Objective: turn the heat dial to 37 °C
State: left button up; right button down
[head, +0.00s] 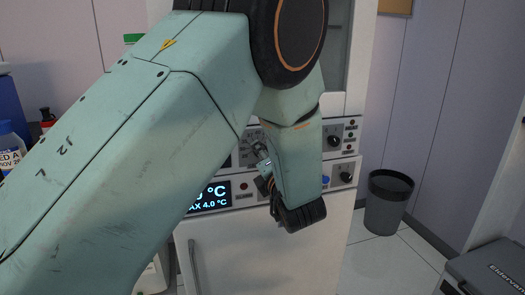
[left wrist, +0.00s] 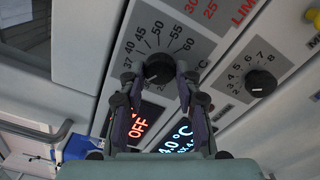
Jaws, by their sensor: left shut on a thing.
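The heat dial (left wrist: 158,69) is a black round knob on a grey panel, ringed by marks including 37, 40, 45, 50, 55 and 60. My left gripper (left wrist: 160,78) has one finger on each side of the knob and is shut on it. Where the knob's pointer stands I cannot tell. In the head view my left arm crosses the picture, and the gripper (head: 264,168) is at the front panel (head: 343,140); my arm hides most of the dial there, and part of its scale shows.
A second black knob (left wrist: 260,83) with a numbered scale sits right of the dial. A red OFF display (left wrist: 136,124) and a blue-white °C display (head: 209,195) are below. A dark bin (head: 386,205) stands right of the white cabinet (head: 262,250), with clear floor around it.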

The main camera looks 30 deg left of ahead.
pick_arm(q)
jog(key=m, duration=0.1)
jog(key=m+p, duration=0.1)
jog(key=m, duration=0.1)
jog(key=m+p, duration=0.1)
jog(key=m, duration=0.1)
jog(key=shift+r, duration=0.25)
jog(key=shift+w+p, duration=0.1)
jog(key=shift+p, duration=0.25)
jog(key=o, duration=1.2)
jog(key=shift+f, duration=0.15)
jog(key=shift+c, duration=0.2)
